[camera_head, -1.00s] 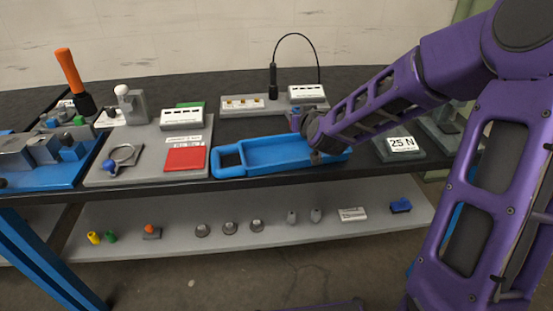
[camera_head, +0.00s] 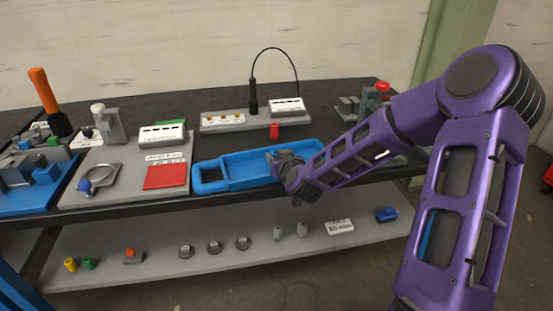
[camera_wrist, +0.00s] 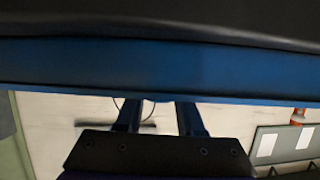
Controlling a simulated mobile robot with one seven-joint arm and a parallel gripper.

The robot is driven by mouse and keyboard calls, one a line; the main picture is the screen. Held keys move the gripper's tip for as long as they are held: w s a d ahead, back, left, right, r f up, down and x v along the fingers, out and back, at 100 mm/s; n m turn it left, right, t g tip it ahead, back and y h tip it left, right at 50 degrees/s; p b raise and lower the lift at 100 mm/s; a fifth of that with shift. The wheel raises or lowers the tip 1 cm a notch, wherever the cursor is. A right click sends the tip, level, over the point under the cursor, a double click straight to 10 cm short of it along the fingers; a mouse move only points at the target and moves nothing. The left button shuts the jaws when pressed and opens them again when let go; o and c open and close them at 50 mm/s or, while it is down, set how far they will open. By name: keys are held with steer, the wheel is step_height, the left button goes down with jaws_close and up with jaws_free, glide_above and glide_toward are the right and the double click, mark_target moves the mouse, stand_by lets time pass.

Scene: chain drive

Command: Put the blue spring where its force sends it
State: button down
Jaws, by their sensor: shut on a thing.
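My gripper (camera_head: 281,158) is over the right part of the long blue tray (camera_head: 212,187), at the table's front edge. In the wrist view, its two dark fingers (camera_wrist: 159,104) stand some way apart and reach up to a wide blue band. The band hides the fingertips. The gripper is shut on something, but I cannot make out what. No blue spring can be told apart in either view. A red cylinder (camera_head: 274,131) stands just behind the tray.
A grey board with a red pad (camera_head: 166,176) and a ring (camera_head: 102,175) lies left of the tray. Behind it is a rack (camera_head: 222,121) with a bent black lamp. A red-topped device (camera_head: 382,88) stands at the back right. Small parts sit on the lower shelf (camera_head: 330,255).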

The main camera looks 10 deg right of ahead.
steer(key=c, duration=0.5)
jaws_free()
steer(key=p+v, duration=0.9)
steer(key=v, duration=0.3)
steer(key=shift+p, duration=0.4)
